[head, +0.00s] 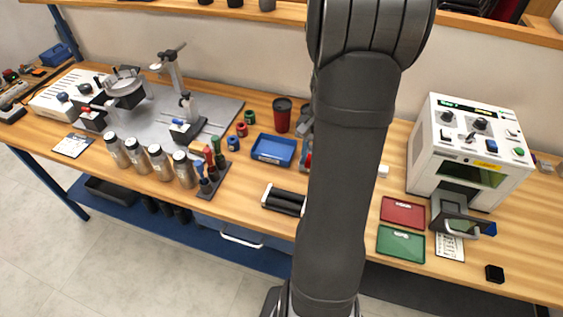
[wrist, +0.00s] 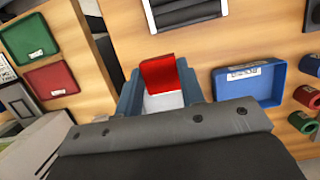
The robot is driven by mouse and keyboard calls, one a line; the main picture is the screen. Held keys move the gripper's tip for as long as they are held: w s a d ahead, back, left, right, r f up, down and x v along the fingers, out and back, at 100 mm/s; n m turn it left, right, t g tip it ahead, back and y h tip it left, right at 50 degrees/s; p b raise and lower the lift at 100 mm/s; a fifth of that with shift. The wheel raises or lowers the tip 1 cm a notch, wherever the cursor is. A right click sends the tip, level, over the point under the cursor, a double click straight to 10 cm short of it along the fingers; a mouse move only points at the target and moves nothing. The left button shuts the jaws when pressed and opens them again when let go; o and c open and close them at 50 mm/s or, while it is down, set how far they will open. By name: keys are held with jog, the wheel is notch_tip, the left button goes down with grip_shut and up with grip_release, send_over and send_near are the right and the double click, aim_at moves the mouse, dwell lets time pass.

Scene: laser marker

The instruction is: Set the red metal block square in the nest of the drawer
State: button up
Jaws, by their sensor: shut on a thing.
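The red metal block (wrist: 158,74) is between the two blue-grey fingers of my gripper (wrist: 160,82) in the wrist view. The gripper is shut on it. A pale surface shows just below the red face; I cannot tell whether it belongs to the block. In the head view my arm hides the block and nearly all of the gripper. The drawer (head: 452,224) sticks out from the front of the white laser marker (head: 470,150) at the right. Its nest cannot be made out clearly. The gripper is well to the left of the drawer.
A red tray (head: 403,212) and a green tray (head: 401,244) lie left of the drawer. A blue bin (head: 273,149) stands left of my arm. A red cup (head: 282,115) stands behind it. A black block (head: 494,273) lies near the front edge at the right.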

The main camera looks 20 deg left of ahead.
send_over(275, 179)
jog(key=w, duration=0.1)
notch_tip(275, 179, down, 7)
jog(key=shift+r, duration=0.1)
jog(key=shift+f, duration=2)
jog(key=shift+f, duration=0.1)
jog(key=o, duration=1.1)
jog(key=v, duration=1.1)
jog(key=shift+w+r, duration=0.1)
jog(key=shift+r, duration=0.2)
jog(key=shift+o, duration=0.9)
jog(key=shift+r, duration=0.35)
